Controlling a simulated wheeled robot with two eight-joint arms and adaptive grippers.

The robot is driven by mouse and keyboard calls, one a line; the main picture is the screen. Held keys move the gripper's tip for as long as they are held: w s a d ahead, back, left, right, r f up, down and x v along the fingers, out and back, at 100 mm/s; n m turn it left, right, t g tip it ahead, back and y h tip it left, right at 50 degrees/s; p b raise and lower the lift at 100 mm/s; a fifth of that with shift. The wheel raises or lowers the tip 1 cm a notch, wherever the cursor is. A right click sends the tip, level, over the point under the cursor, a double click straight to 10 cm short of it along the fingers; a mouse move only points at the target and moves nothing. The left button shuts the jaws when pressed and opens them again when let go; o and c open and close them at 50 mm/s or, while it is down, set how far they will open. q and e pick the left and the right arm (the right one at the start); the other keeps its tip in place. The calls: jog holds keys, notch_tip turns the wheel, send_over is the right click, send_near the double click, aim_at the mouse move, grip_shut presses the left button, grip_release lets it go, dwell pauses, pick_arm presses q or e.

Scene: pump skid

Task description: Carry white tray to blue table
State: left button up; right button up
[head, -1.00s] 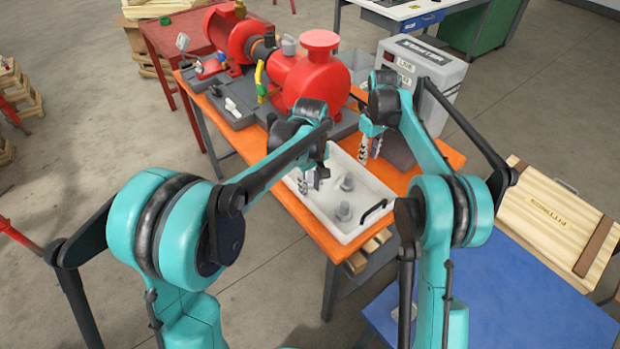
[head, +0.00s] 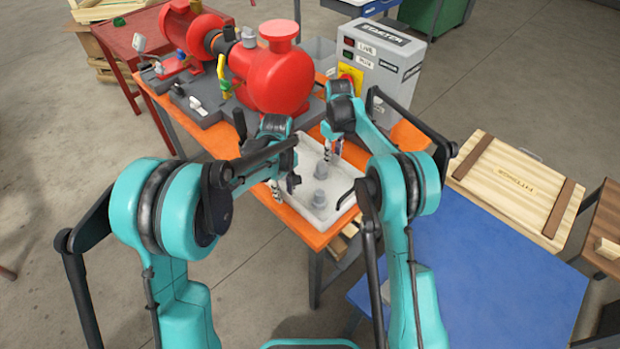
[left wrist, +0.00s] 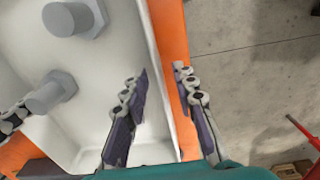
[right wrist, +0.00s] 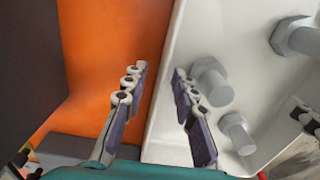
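The white tray (head: 322,226) lies on the orange table (head: 285,212) and holds several grey bolts, one of them (head: 320,171) near its middle. Neither visibly grips. The blue table (head: 490,285) is at the lower right.
A red pump (head: 280,80) and a grey control box (head: 380,65) stand behind the tray on the orange table. A wooden fittings crate (head: 512,188) is at the blue table's far edge.

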pick_arm(q)
jog(key=shift+f, duration=0.5)
pick_arm(e)
jog(key=shift+f, duration=0.45)
pick_arm(q)
grip_shut()
pick_arm(e)
grip_shut()
